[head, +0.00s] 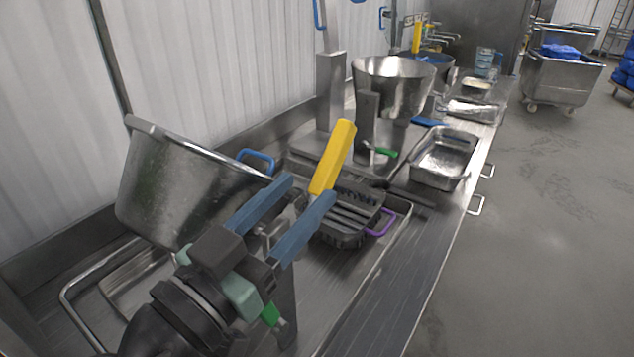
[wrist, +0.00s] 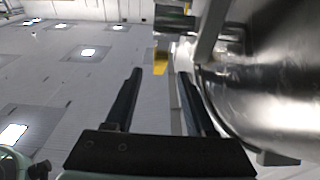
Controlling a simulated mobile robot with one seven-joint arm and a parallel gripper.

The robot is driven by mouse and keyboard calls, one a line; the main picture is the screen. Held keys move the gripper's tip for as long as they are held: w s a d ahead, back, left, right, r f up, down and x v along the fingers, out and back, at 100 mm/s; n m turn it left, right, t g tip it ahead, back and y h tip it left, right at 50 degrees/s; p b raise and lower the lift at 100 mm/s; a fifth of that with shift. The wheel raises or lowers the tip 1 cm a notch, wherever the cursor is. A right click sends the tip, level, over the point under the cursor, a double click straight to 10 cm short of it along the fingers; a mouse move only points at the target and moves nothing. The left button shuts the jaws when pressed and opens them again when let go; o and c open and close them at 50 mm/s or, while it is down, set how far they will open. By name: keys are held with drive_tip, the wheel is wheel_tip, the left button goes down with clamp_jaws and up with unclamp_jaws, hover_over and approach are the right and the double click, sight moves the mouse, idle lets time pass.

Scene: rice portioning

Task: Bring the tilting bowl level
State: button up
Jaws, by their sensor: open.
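A large steel bowl (head: 185,185) stands at the left of the head view with its rim leaning down to the right. Steel that looks like the same bowl fills the right of the wrist view (wrist: 270,85). A yellow handle (head: 336,152) slants upward near the middle; what it joins at its lower end is hidden. My gripper (head: 311,188) is open, its two blue fingers in front of the bowl. The fingertips are near the handle's lower end. In the wrist view, a yellow patch (wrist: 160,62) shows beyond the gap between the fingers.
A second steel bowl (head: 395,82) is upright farther back on a stand. A dark ridged piece (head: 345,232) and a purple handle (head: 381,224) lie right of my gripper. A steel pan (head: 444,158) is on the counter. Open floor (head: 550,230) lies right of the counter edge.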

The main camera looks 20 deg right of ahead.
drive_tip(key=b+v, duration=0.1)
drive_tip(key=v, duration=0.6)
drive_tip(key=shift+s+a, duration=0.2)
drive_tip(key=shift+a, duration=0.1)
